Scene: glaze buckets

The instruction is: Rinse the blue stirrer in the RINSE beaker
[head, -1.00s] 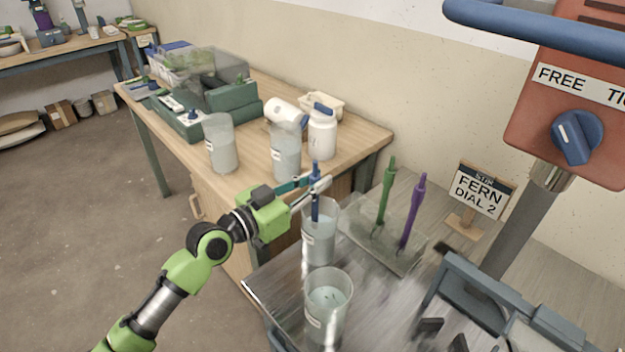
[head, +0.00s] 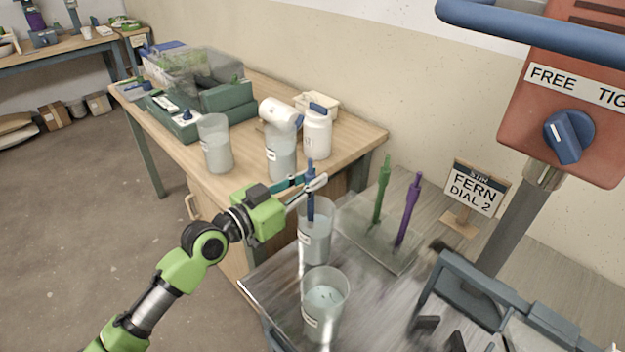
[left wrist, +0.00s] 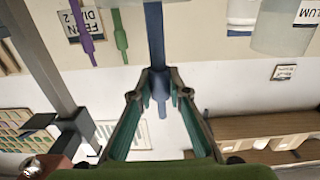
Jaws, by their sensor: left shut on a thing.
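The blue stirrer (head: 311,208) is upright in my left gripper (head: 311,184), which is shut on its handle. Its lower part reaches down into the rear clear beaker (head: 314,247) on the grey bench; whether its tip touches the liquid is not clear. A second clear beaker (head: 325,308) with pale liquid stands in front of it. Both have small labels, too small to read, so I cannot tell which is RINSE. In the left wrist view the stirrer (left wrist: 155,40) runs between the fingers (left wrist: 158,90). My right gripper is not in view.
A clear stand (head: 375,245) with a green stirrer (head: 382,188) and a purple stirrer (head: 408,208) is right of the beakers. The sign (head: 475,190) reads FERN DIAL 2. The wooden table (head: 250,160) behind holds more beakers and bottles. A grey frame (head: 500,290) stands at right.

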